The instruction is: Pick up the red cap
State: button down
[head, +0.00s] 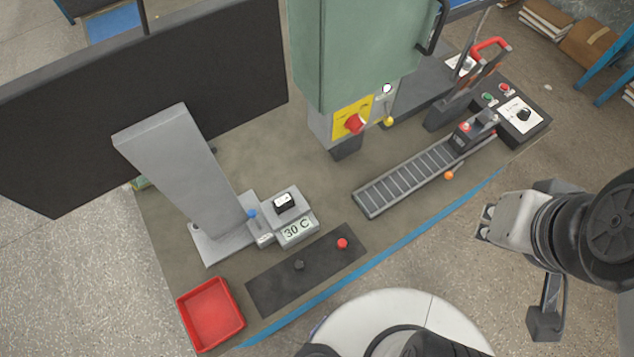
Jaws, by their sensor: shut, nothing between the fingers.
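A small red cap (342,243) sits on the right part of a dark flat mat (277,281) near the front edge of the bench. My gripper (486,223) is at the right of the head view, beyond the bench's blue front edge and well to the right of the red cap. Its fingers are shut and hold nothing.
A red tray (211,314) stands at the front left corner. A grey box with a 30 C display (297,231) is behind the mat. A roller conveyor (410,179) with a small orange ball (448,175) beside it is to the right. A green cabinet (350,45) stands behind.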

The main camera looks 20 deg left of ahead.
aim_at(342, 243)
jog(key=k+u, duration=0.15)
jog(key=u, duration=0.25)
jog(key=k+j+u, duration=0.1)
jog(key=u, duration=0.35)
jog(key=j+z, duration=0.5)
jog(key=l+u, duration=1)
